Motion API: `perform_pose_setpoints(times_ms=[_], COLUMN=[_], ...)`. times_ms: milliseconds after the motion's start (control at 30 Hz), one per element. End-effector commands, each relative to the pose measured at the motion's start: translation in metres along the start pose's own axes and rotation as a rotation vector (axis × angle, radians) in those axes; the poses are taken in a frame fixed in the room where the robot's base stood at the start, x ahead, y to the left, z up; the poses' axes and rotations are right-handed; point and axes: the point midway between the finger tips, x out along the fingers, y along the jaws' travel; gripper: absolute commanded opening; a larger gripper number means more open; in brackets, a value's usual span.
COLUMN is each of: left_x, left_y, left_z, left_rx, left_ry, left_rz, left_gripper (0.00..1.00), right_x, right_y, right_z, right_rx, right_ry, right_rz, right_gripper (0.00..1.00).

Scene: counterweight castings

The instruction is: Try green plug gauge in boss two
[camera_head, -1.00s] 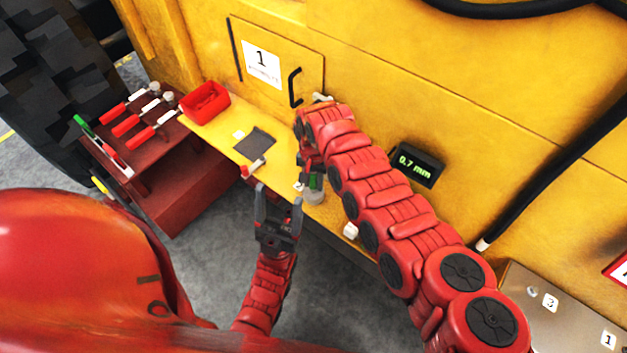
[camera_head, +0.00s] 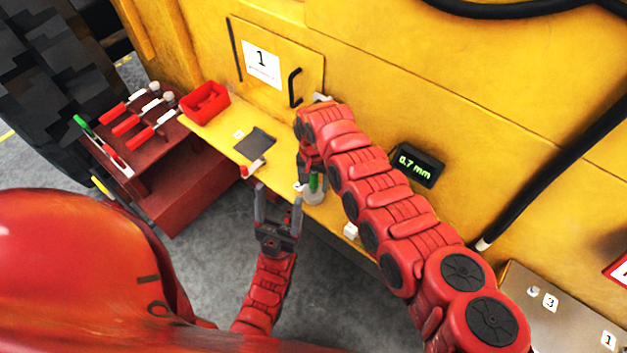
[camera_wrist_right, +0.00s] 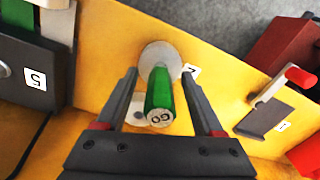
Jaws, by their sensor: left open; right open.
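The green plug gauge (camera_head: 314,182) stands in a round pale metal boss (camera_head: 314,198) on the yellow ledge. A partly hidden label (camera_wrist_right: 190,70), seemingly 2, is beside the boss. My right gripper (camera_wrist_right: 159,74) is open, with one finger on each side of the handle and gaps showing. My left gripper (camera_head: 279,194) is open and empty, left of the boss in the head view.
A dark red rack (camera_head: 165,165) with several red-handled tools stands at left. A red bin (camera_head: 205,102), a dark pad (camera_head: 255,142) and a red-handled piece (camera_head: 252,168) are along the ledge. A display (camera_head: 416,165) reads 0.7 mm. A door handle (camera_head: 295,87) projects above the ledge.

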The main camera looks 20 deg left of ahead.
Motion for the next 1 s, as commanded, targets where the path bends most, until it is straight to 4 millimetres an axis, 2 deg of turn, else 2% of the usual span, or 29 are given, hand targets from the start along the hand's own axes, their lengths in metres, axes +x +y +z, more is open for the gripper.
perform_pose_setpoints(times_ms=[167,267,367,733,1000], left_x=[-0.002,-0.005,-0.014,-0.041,-0.045], left_y=[0.0,0.0,0.001,0.002,0.002], left_z=[0.0,0.001,0.002,0.007,0.008], left_rx=[0.0,0.0,0.0,0.0,0.0], left_ry=[0.0,0.0,0.0,0.0,0.0], left_rz=[0.0,0.0,0.0,0.0,0.0], left_gripper=[0.69,0.69,0.69,0.69,0.69], right_x=[-0.007,-0.02,-0.037,-0.121,-0.158], right_y=[-0.001,0.0,-0.001,0.001,0.0], right_z=[-0.001,-0.001,-0.001,-0.002,-0.001], right_rx=[0.0,0.001,0.001,0.0,0.0], right_ry=[0.003,0.002,0.004,0.005,0.003], right_rz=[-0.002,-0.003,-0.005,-0.001,0.001], right_gripper=[0.69,0.69,0.69,0.69,0.69])
